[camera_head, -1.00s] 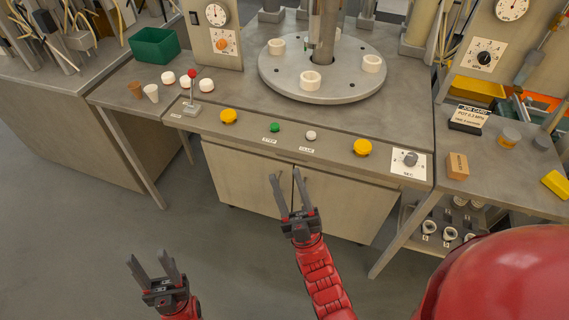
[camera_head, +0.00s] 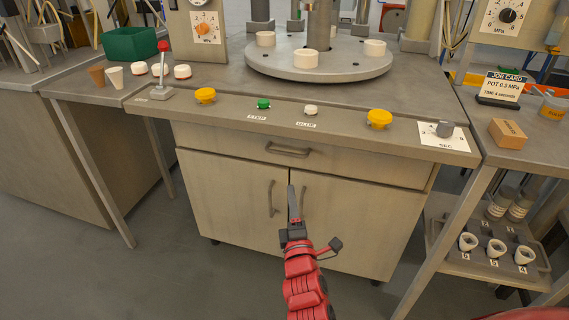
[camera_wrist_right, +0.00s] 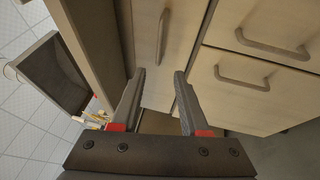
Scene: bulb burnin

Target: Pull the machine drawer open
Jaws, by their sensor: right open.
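The machine drawer (camera_head: 350,163) is a wide, shallow front under the control panel, flush with the cabinet and shut. Its bar handle (camera_head: 288,150) is at its middle. In the right wrist view the drawer handle (camera_wrist_right: 161,36) stands upright in the picture, beyond the fingers and apart from them. My right gripper (camera_head: 293,200) is below the drawer handle, in front of the two cabinet doors, partly covering the right door's handle (camera_head: 302,202). The right wrist view shows its two fingers (camera_wrist_right: 158,88) apart, with nothing between them. My left gripper is out of view.
The left door handle (camera_head: 271,198) is close to my right gripper. Above the drawer, the panel carries yellow buttons (camera_head: 379,119), a red-knobbed lever (camera_head: 163,70) and a dial (camera_head: 444,129). A side table with a lower shelf (camera_head: 480,268) stands at the right. Floor is clear in front.

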